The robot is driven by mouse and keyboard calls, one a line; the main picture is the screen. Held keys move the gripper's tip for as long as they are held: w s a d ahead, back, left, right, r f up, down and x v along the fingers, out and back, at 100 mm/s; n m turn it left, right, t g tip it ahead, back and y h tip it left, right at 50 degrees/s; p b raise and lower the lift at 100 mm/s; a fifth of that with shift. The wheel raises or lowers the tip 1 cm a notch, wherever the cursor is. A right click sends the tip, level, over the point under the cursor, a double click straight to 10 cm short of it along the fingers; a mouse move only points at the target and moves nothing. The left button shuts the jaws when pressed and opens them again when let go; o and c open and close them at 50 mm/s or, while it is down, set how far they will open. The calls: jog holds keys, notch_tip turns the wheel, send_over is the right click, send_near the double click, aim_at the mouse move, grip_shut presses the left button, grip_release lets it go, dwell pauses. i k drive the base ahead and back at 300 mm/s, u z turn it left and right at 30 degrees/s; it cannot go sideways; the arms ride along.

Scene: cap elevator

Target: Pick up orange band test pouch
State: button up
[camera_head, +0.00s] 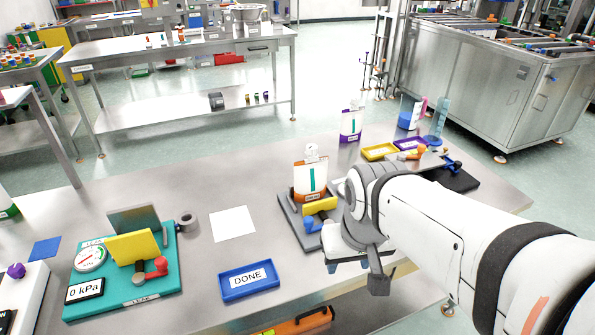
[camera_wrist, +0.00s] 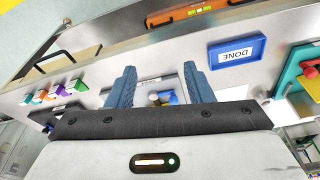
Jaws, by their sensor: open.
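The orange band test pouch (camera_head: 311,180) is white with an orange band and a green vertical mark. It stands upright in a grey fixture (camera_head: 291,215) with a yellow block (camera_head: 320,206) and a blue knob (camera_head: 309,225) in front. My gripper (camera_wrist: 158,80) is open and empty in the wrist view. The fixture's yellow and blue parts (camera_wrist: 163,98) show between its fingers there, beyond the fingertips. In the head view my wrist is just right of the fixture, apart from the pouch. The pouch cannot be made out in the wrist view.
A blue DONE tray (camera_head: 249,281) and a white sheet (camera_head: 233,223) lie left of the fixture. A teal gauge station (camera_head: 121,277) stands further left. A purple band pouch (camera_head: 350,124), a yellow tray (camera_head: 380,151) and a blue pitcher (camera_head: 409,113) are behind.

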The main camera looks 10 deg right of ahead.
aim_at(311, 174)
jog(key=u, duration=1.8)
jog(key=k, duration=0.9)
jog(key=z, duration=1.3)
jog(key=i, duration=1)
jog(key=z, duration=0.05)
